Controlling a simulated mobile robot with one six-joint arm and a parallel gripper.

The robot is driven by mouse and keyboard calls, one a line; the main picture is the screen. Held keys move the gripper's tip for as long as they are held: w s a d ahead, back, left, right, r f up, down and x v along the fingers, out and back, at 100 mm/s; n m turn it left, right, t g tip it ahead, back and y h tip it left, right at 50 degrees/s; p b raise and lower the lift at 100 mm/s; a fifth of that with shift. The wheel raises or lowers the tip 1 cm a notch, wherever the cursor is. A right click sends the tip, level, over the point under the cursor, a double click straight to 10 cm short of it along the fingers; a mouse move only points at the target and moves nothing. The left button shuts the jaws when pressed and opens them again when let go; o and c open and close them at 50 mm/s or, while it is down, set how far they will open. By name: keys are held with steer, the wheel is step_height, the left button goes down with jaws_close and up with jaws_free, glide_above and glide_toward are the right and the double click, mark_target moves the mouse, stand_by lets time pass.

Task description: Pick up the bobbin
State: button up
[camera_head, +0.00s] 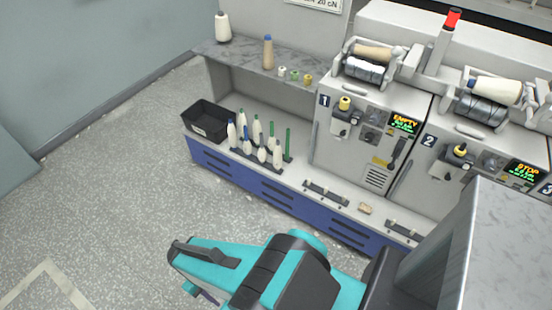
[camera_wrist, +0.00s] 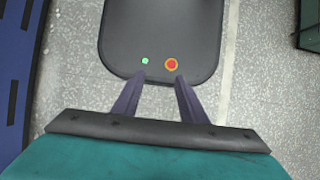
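Several slim white bobbins (camera_head: 256,130) with green or blue tips stand upright in a dark peg tray (camera_head: 266,167) on the low ledge, left of the machines in the head view. The frames do not mark out one bobbin. My gripper shows in the wrist view (camera_wrist: 160,78), its two purple fingers apart with nothing between them. In the head view it is mostly hidden under my turquoise wrist, in front of the blue cabinet and away from the tray. No bobbin shows in the wrist view.
A black bin (camera_head: 205,132) sits left of the tray. A grey shelf (camera_head: 240,57) above carries a white cone (camera_head: 222,27), a tan cone (camera_head: 268,52) and small spools. Winding machines (camera_head: 372,130) stand to the right. The speckled floor (camera_head: 110,180) at left is clear.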

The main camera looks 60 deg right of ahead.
steer(key=o, duration=0.4)
steer(key=shift+w+d+f, duration=0.1)
steer(key=shift+w+f, duration=0.05)
steer(key=shift+c, duration=0.2)
steer(key=shift+o, duration=0.3)
steer(key=w+d+f+m+t+b, duration=0.1)
steer(key=w+d+f+t+b, duration=0.2)
steer(key=w+d+f+b, duration=0.2)
steer(key=shift+w+d+f+m, duration=0.4)
steer(key=shift+w+d+f, duration=0.05)
steer(key=shift+w+d, duration=0.65)
steer(key=w+d+f+m+t+h+b, duration=0.1)
steer(key=w+d+m+t+h+b, duration=0.3)
steer(key=d, duration=0.7)
steer(key=w+d+f+t+b, duration=0.1)
steer(key=w+d+t+b, duration=0.1)
steer(key=w+d+b, duration=0.65)
steer(key=w+d+f+m+t+h+b, duration=0.1)
steer(key=w+d+m+t+h+b, duration=0.2)
steer(key=d, duration=0.9)
steer(key=s+d+r+m+t+h+b, duration=0.1)
steer(key=s+d+r+b, duration=0.4)
steer(key=d, duration=0.6)
steer(key=s+d+r+t+h+b, duration=0.3)
steer(key=s+d+r+h+b, duration=0.2)
steer(key=d, duration=0.6)
steer(key=shift+s+d+r+m+h+b, duration=0.15)
steer(key=shift+s+d+m+h+b, duration=0.25)
steer(key=shift+s+h+b, duration=0.5)
